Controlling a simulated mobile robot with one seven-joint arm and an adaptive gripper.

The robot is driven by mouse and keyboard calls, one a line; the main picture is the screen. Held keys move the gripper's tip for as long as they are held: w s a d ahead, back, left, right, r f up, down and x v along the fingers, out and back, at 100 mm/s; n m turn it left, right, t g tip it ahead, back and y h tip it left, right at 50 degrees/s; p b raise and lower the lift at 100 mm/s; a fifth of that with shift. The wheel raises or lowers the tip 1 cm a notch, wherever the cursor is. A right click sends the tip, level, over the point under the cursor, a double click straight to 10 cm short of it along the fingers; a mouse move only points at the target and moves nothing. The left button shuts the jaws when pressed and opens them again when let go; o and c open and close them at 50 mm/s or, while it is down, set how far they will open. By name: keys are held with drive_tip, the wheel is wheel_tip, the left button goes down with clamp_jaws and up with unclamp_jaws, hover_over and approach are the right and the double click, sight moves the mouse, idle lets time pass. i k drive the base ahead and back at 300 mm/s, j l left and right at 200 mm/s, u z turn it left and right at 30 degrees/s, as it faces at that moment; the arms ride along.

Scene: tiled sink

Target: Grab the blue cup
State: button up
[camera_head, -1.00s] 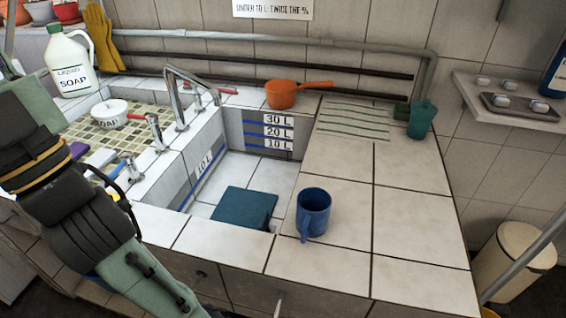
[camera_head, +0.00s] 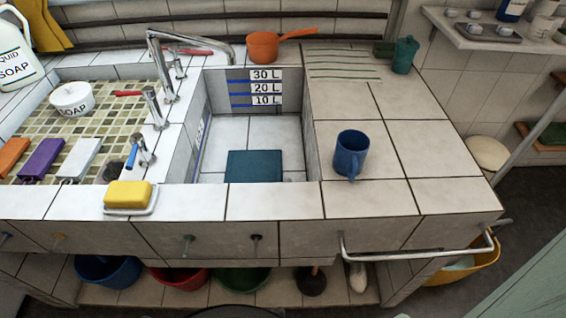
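The blue cup (camera_head: 351,154) stands upright on the tiled counter (camera_head: 415,155) just right of the sink basin. Its handle faces the front. Nothing touches the cup. My gripper is not in view, so its place relative to the cup and whether it is open cannot be seen.
The sink basin (camera_head: 222,135) holds a dark teal block (camera_head: 254,166). A yellow sponge (camera_head: 128,194) sits on the front ledge. An orange pan (camera_head: 264,47) and a teal jug (camera_head: 404,55) stand at the back. A metal rail (camera_head: 415,254) runs along the front. Tiles around the cup are clear.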

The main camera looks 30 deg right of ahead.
sight(353, 146)
drive_tip(key=i+j, duration=0.15)
drive_tip(key=j, duration=0.3)
drive_tip(key=i+j+z, duration=0.15)
drive_tip(key=j, duration=0.35)
drive_tip(key=j+z, duration=0.25)
drive_tip(key=z, duration=0.15)
drive_tip(key=j+z, duration=0.25)
drive_tip(key=z, duration=0.15)
drive_tip(key=j+z, duration=0.25)
drive_tip(key=z, duration=0.15)
drive_tip(key=k+j+z, duration=0.1)
drive_tip(key=j, duration=0.2)
drive_tip(key=k+j, duration=0.15)
drive_tip(key=j, duration=0.15)
drive_tip(key=i+l, duration=0.1)
drive_tip(key=l, duration=0.15)
drive_tip(key=i+l+z, duration=0.1)
drive_tip(key=l, duration=0.15)
